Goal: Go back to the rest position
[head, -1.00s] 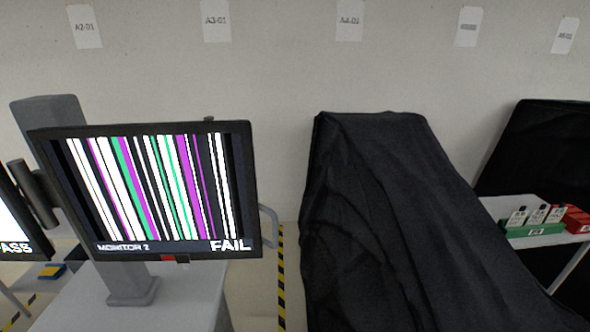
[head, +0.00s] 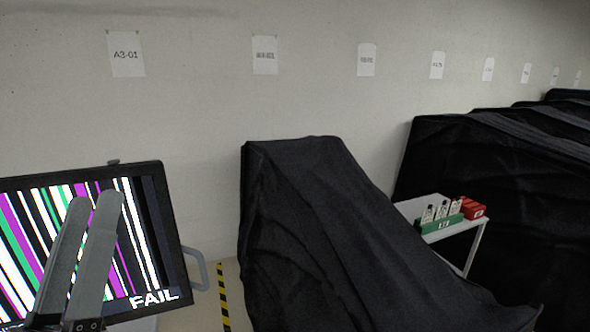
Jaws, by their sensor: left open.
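My left gripper (head: 93,201) shows at the lower left of the head view, its two long grey fingers pointing up in front of the monitor (head: 147,240). The fingers stand a little apart, with nothing seen between them. Whether they touch the screen cannot be told. The monitor shows coloured vertical stripes and the word FAIL; its left part and lower edge are cut off or hidden by the gripper. My right gripper is not in view.
A cart under a black cover (head: 310,230) stands in the middle. Behind it, a white table (head: 445,232) holds a green box (head: 437,224) with several small bottles and a red box (head: 474,209). More covered carts (head: 480,160) line the right. Yellow-black tape (head: 222,290) marks the floor.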

